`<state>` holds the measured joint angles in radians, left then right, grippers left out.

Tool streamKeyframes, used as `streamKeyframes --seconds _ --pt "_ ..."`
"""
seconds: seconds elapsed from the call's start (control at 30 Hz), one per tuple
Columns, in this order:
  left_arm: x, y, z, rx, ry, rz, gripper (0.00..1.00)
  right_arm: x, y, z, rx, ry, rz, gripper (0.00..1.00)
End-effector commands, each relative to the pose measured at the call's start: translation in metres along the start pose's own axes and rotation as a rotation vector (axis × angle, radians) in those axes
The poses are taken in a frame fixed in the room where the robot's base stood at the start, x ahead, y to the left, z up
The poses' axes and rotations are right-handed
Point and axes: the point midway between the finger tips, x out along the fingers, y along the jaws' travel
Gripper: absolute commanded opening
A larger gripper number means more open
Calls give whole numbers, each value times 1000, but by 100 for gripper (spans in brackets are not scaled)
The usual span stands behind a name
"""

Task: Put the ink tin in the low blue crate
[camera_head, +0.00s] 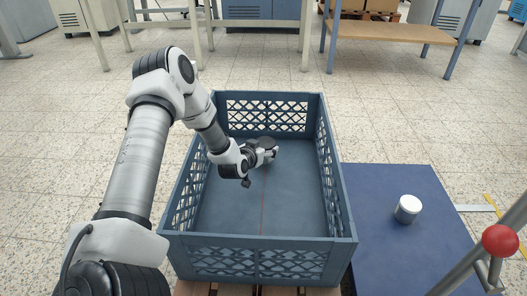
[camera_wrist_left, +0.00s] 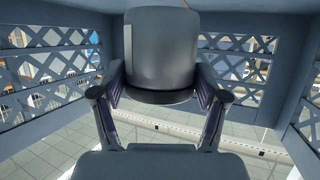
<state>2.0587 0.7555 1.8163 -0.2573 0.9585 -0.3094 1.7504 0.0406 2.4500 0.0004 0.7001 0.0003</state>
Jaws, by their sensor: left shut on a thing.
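The low blue crate (camera_head: 285,200) stands open in the middle of the head view. My left gripper (camera_head: 268,152) reaches down into it from the left, toward the far part of its floor. It is shut on the ink tin (camera_head: 266,143), whose dark round end shows there. In the left wrist view the ink tin (camera_wrist_left: 160,48) is a grey cylinder with a dark rim, between the two fingers of my left gripper (camera_wrist_left: 160,98). I cannot tell whether the tin touches the crate floor. My right gripper is not in view.
A small white-topped grey tin (camera_head: 407,208) stands on a dark blue surface (camera_head: 385,255) right of the crate. A lever with a red knob (camera_head: 500,241) is at the lower right. Benches (camera_head: 393,31) stand behind. The crate's near floor is clear.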

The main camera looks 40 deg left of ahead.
Motion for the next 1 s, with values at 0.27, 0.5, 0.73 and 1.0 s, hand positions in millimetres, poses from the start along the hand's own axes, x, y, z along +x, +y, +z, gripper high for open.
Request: streamKeyframes --seconds 0.27,0.5,0.73,1.0 --pt "12 0 26 0 2 0 25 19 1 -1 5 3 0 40" --pt "13 0 30 1 2 0 25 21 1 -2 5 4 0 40" --pt "12 0 29 0 0 0 98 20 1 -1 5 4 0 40" --pt "8 0 24 0 0 0 98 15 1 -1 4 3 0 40"
